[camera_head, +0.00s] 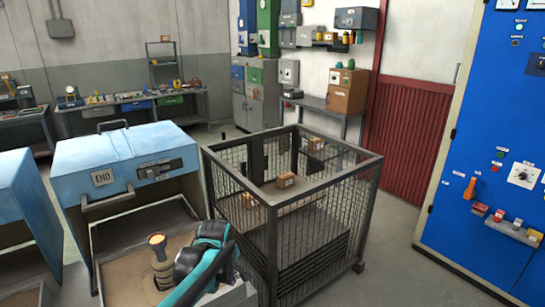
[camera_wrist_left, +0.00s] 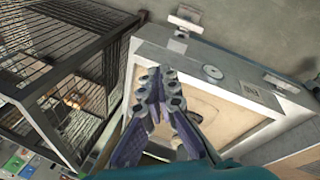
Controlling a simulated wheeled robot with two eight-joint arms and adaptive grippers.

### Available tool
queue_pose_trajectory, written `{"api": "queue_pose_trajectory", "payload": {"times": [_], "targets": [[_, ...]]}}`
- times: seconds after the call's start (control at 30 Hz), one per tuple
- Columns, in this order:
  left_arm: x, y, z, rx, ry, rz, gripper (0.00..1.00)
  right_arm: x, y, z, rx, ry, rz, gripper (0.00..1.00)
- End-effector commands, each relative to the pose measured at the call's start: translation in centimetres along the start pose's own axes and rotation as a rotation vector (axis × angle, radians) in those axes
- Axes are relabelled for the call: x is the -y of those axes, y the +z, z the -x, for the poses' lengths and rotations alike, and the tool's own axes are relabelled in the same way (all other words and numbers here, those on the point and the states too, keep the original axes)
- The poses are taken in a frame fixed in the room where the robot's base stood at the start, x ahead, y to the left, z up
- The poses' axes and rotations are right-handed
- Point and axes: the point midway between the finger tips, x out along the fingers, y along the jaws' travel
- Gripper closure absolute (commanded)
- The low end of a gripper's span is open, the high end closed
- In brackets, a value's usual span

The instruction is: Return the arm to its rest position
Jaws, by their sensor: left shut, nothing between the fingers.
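My left gripper (camera_head: 205,258), teal and black, is low in the head view, over the right part of the opened blue box-like unit (camera_head: 125,160). In the left wrist view the gripper's purple-and-grey fingers (camera_wrist_left: 160,84) come together at the tips, shut with nothing between them. Below them is a pale tray-like surface with a grey frame (camera_wrist_left: 225,75). A brownish upright piece with an orange top (camera_head: 157,245) stands in the unit, just left of the gripper in the head view. My right gripper shows in neither view.
A wire-mesh cage (camera_head: 240,208) with small cardboard boxes (camera_head: 286,180) inside stands close right of the gripper. Another blue unit (camera_head: 25,215) is at the left. A blue control cabinet (camera_head: 478,145) stands at the far right. Grey floor is clear between cage and cabinet.

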Motion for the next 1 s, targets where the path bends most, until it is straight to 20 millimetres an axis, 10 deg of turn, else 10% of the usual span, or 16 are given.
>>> {"api": "queue_pose_trajectory", "payload": {"times": [0.3,0.6,1.0], "targets": [[9.9,1.2,8.3,-0.1,0.111,-0.516,1.0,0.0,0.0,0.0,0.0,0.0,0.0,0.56],[18.9,3.4,10.0,-0.24,0.156,-0.965,1.0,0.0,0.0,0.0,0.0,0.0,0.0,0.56],[21.7,4.1,9.5,-0.301,0.157,-1.134,1.0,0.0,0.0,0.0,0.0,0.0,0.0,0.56]]}}
